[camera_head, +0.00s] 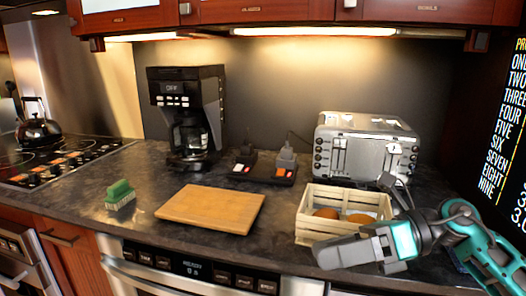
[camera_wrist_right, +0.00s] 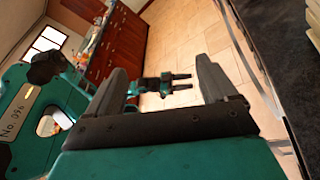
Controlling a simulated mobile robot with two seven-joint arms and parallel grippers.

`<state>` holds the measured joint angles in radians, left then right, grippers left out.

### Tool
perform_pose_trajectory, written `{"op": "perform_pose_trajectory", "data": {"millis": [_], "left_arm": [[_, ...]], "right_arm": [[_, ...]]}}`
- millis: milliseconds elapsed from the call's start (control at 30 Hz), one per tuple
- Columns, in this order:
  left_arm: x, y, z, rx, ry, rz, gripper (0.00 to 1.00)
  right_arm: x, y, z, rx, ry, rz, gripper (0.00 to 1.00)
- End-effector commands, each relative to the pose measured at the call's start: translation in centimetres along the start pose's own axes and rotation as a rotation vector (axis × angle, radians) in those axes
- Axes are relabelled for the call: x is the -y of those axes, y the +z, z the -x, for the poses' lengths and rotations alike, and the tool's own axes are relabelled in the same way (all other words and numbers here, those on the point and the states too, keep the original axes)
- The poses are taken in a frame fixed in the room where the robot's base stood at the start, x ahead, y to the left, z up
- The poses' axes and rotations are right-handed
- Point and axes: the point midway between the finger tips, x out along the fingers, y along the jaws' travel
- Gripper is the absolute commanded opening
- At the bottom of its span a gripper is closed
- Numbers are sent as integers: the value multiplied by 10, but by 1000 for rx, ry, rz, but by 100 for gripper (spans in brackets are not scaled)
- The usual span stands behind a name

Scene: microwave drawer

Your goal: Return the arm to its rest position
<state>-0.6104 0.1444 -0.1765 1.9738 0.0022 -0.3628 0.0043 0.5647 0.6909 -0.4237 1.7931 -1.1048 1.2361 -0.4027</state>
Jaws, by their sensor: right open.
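My right gripper (camera_head: 350,218) shows at the lower right of the head view, in front of and partly over the crate's near right side. Its grey fingers are spread apart with nothing held. In the right wrist view, its two fingers (camera_wrist_right: 163,85) are wide apart, with the floor behind them. My left gripper (camera_wrist_right: 184,82) shows small between them, over the tiled floor; its two fingers are apart and empty. The left arm is not in the head view.
A wooden crate (camera_head: 303,222) with bread-like items stands beside the right gripper. A toaster (camera_head: 362,155) is behind it. A cutting board (camera_head: 212,208), green-topped sponge (camera_head: 120,195), coffee maker (camera_head: 188,115) and stove (camera_head: 60,160) are farther left. Drawers and oven run below the counter edge.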

Motion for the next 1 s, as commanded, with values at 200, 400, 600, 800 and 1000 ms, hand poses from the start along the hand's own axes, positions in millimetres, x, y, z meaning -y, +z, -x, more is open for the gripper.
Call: {"op": "perform_pose_trajectory", "data": {"millis": [200,400,600,800,1000], "left_arm": [[2,0,5,13,-6,-1,43],[4,2,9,24,-10,-2,43],[6,-3,12,21,-14,-3,43],[7,-5,15,17,-16,-4,43],[6,-4,15,19,-16,-4,43]], "right_arm": [[5,7,-21,567,224,-545,85],[54,-33,-1,1043,304,-1132,85],[101,-151,13,1492,275,-1789,85],[100,-272,6,1791,178,-2290,85],[86,-323,-2,1903,119,-2496,85]]}}
